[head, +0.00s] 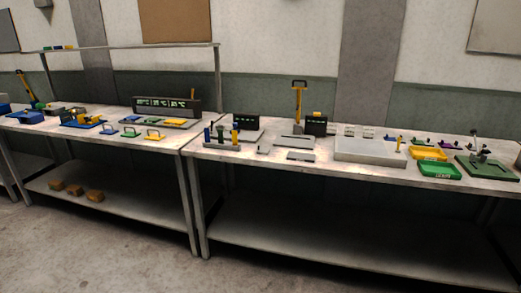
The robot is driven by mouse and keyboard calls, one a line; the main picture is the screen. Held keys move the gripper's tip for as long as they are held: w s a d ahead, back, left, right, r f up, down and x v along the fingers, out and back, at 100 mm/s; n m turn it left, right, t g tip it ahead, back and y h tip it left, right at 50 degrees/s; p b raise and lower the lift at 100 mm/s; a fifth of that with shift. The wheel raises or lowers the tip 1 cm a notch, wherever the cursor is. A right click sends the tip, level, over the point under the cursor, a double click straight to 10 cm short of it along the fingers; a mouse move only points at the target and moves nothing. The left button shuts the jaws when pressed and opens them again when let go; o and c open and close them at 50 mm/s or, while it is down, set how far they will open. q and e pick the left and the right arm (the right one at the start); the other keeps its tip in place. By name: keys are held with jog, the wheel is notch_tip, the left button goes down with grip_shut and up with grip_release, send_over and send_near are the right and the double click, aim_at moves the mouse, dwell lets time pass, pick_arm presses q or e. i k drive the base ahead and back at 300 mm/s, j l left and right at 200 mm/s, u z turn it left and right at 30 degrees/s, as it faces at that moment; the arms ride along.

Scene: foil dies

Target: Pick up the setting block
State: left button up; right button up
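I cannot tell for sure which item is the setting block; the parts are small at this distance. On the right bench, a small grey block (263,150) lies near the front edge, beside a flat grey plate (301,155). Blue, green and yellow upright pieces (235,133) stand to its left. Neither of my grippers is in view.
The right bench (225,156) also holds a pale grey tray (370,151), a yellow tray (428,154), a green tray (440,171) and a green fixture plate (490,167). The left bench (105,139) carries coloured fixtures. Brown blocks (75,190) lie on its lower shelf. The front floor is clear.

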aim_at(265, 151)
jog(key=i+l, duration=0.3)
jog(key=i+l+u, duration=0.15)
jog(key=i+l, duration=0.5)
jog(key=i+l+u, duration=0.15)
jog(key=i+l, duration=0.15)
jog(key=l, duration=0.15)
jog(key=i+l, duration=0.3)
jog(key=i+l+u, duration=0.15)
jog(key=l, duration=0.35)
jog(key=i+l, duration=0.35)
jog(key=i+l+u, duration=0.05)
jog(key=l, duration=0.05)
